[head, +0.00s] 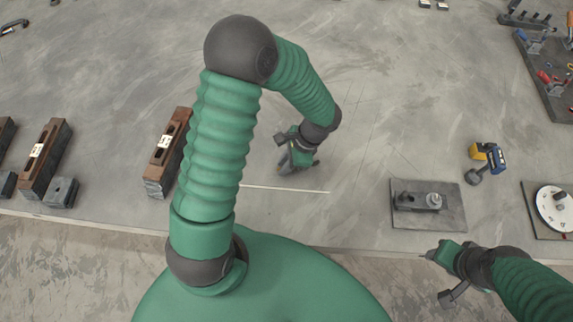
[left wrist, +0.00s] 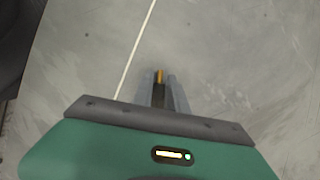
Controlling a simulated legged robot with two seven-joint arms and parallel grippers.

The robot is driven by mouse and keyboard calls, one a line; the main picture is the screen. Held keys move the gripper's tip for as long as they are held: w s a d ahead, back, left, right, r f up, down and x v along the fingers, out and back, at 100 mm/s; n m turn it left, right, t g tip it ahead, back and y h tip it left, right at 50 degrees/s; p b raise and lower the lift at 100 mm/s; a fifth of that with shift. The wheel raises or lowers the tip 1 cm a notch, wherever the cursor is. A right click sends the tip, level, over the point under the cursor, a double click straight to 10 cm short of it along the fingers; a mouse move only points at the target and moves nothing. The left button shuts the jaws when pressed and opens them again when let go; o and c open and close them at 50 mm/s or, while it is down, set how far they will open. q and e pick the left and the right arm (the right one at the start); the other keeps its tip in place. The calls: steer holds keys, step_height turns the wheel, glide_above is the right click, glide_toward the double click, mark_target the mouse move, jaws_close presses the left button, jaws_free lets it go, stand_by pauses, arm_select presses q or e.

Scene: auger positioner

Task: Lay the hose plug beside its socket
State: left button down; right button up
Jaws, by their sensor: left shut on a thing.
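My left gripper (head: 285,170) is over bare grey surface near the middle of the head view. In the left wrist view its two grey fingers (left wrist: 162,90) are shut on a narrow dark piece with a brass-coloured end (left wrist: 159,76), which looks like the hose plug. The held piece is too small to make out in the head view. I cannot pick out its socket with certainty in either view. My right gripper (head: 428,256) is at the lower right, and its jaw opening is unclear.
A thin white line (head: 285,189) crosses the surface near my left gripper. Brown-topped blocks (head: 166,142) stand at left. A dark plate with fittings (head: 450,215), a yellow-and-blue drill (head: 489,156) and a round white dial (head: 556,208) are at right. The middle is mostly clear.

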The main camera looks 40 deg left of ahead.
arm_select(q)
step_height(320, 180, up, 3)
steer(key=shift+f, duration=0.15)
steer(key=s+d, duration=0.3)
steer(key=s, duration=0.1)
steer(key=s+d+r, duration=0.1)
steer(key=s+d, duration=0.2)
steer(key=s, duration=0.1)
steer(key=s+d, duration=0.3)
steer(key=s, duration=0.2)
steer(key=shift+d+r, duration=0.15)
steer(key=w+n, duration=0.1)
steer(key=w, duration=0.2)
steer(key=w+r+n+h, duration=0.1)
steer(key=w+n, duration=0.1)
steer(key=w, duration=0.2)
steer(key=w+n+g, duration=0.1)
steer(key=w+n, duration=0.1)
steer(key=w, duration=0.1)
steer(key=shift+w+r+h, duration=0.15)
steer(key=shift+r+h, duration=0.15)
steer(key=w+a+r+n+h, duration=0.1)
steer(key=w+a+n, duration=0.2)
steer(key=w, duration=0.5)
steer(key=shift+r+n+g+h+p, duration=0.3)
steer(key=shift+r+n+h+p, duration=0.1)
steer(key=shift+n, duration=0.4)
steer(key=shift+d, duration=0.15)
